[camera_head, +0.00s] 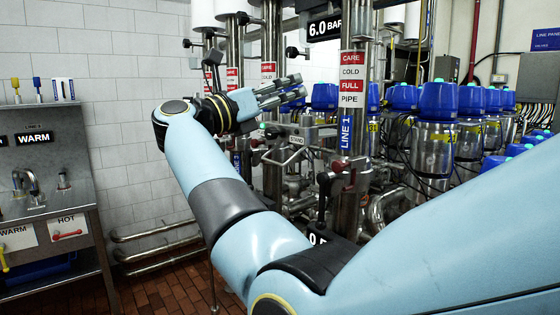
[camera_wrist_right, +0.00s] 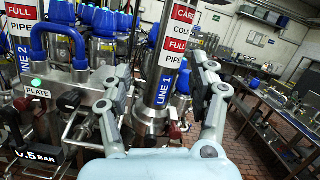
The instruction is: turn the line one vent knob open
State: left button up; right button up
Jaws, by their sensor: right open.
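The line 1 pipe (camera_head: 352,110) is an upright steel pipe with red and white "CARE COLD FULL PIPE" bands and a blue "LINE 1" label. A small red knob (camera_head: 338,166) is low on it, beside a black handle. I cannot tell which fitting is the vent knob. My right gripper (camera_head: 296,88) is open and empty, left of the pipe and apart from it in the picture. In the right wrist view, the line 1 pipe (camera_wrist_right: 166,80) shows between the open fingers (camera_wrist_right: 160,66), and a red knob (camera_wrist_right: 175,130) shows below. My left gripper is not in view.
Several blue-capped valve heads (camera_head: 438,100) stand at the right. More upright pipes with black knobs (camera_head: 292,52) stand behind my right gripper. A steel sink unit (camera_head: 60,170) is at the left. Open tiled floor (camera_head: 175,295) lies between it and the pipes.

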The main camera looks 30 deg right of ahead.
notch_tip(320, 180, down, 12)
jog(key=n+t+h+b, duration=0.1)
jog(key=n+t+b, duration=0.1)
jog(key=n+t, duration=0.2)
jog(key=shift+w+n, duration=0.35)
jog(key=shift+n, duration=0.85)
